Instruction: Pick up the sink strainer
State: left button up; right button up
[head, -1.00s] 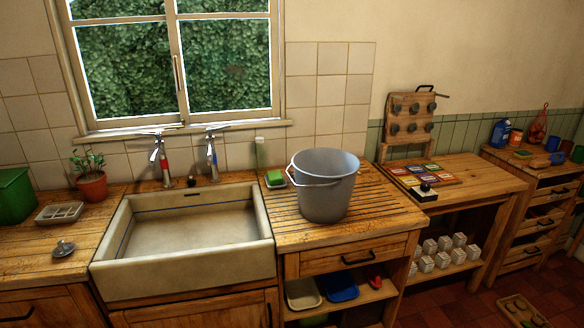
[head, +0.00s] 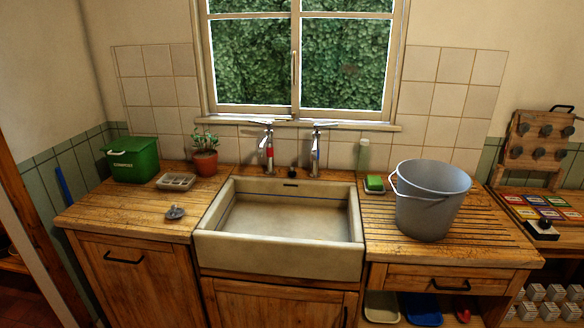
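The sink strainer (head: 175,212) is a small grey metal disc with a raised knob. It lies on the wooden counter (head: 120,216) left of the sink, near the counter's front. The white sink (head: 280,256) is empty, with two taps behind it. Neither of my grippers shows in the head view, so I cannot see whether they are open or shut.
A soap tray (head: 175,181), a potted plant (head: 205,160) and a green compost bin (head: 130,159) stand behind the strainer. A grey bucket (head: 430,200) and a green sponge (head: 374,183) are on the right drainboard. The counter around the strainer is clear.

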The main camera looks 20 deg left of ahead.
aim_at(174, 213)
jog(key=u, duration=1.6)
